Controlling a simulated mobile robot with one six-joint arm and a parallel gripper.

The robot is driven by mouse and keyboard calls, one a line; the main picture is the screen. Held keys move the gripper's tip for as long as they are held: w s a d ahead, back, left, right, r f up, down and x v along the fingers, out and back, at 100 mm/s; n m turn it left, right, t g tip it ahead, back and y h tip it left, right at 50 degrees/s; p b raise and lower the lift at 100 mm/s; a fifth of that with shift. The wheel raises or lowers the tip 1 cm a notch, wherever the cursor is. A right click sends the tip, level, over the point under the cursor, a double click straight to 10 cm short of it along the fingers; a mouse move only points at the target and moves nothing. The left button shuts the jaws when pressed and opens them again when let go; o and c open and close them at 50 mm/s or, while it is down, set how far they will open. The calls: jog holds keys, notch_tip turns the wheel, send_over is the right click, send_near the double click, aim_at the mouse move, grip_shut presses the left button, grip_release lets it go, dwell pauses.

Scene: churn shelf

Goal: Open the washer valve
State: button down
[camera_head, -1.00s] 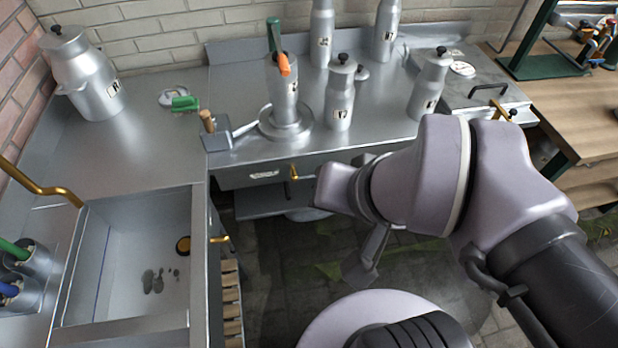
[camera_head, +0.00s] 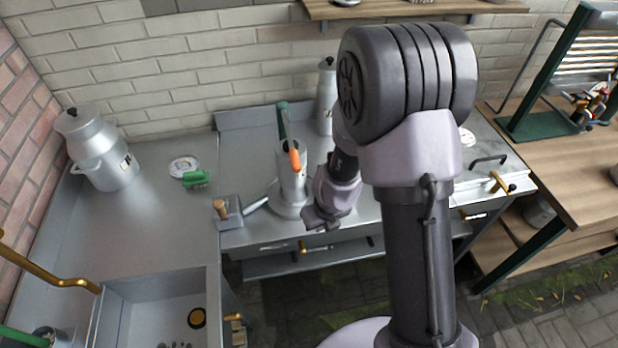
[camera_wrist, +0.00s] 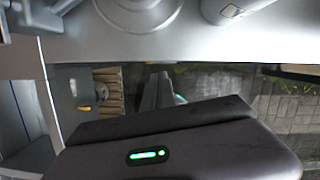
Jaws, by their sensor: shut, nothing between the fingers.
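A steel cylinder on a round base, with a green lever and an orange lever (camera_head: 294,159), stands on the counter in the head view. A brass L-shaped handle (camera_head: 303,247) sits on the counter front below it. I cannot tell for sure which of these is the washer valve. My gripper (camera_head: 316,223) is at the counter's front edge, right of the cylinder's base and above the brass handle, apparently touching neither. It is shut and empty. In the wrist view, my grey fingers (camera_wrist: 160,90) point towards the counter edge, with part of the round base (camera_wrist: 137,14) above.
A small grey block with a wooden knob (camera_head: 228,210) stands left of the base. A green brush (camera_head: 196,178) and a large churn (camera_head: 104,150) are farther left. The sink (camera_head: 165,300) is front left. My arm hides the counter's right middle.

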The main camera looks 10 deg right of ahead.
aim_at(320, 248)
jog(key=f, duration=0.1)
jog(key=d+f+m, duration=0.1)
jog(key=f+m, duration=0.1)
jog(key=shift+s+d+g+h, duration=0.15)
jog(key=shift+s+g+h, duration=0.15)
jog(key=shift+s, duration=0.1)
jog(key=w+f+b, duration=0.1)
jog(key=f+b, duration=0.2)
jog(key=f, duration=0.1)
jog(key=w+f+b, duration=0.1)
jog(key=f+b, duration=0.2)
jog(key=f, duration=0.2)
jog(key=f+b, duration=0.4)
jog(key=shift+w+f, duration=0.35)
jog(key=shift+w, duration=0.05)
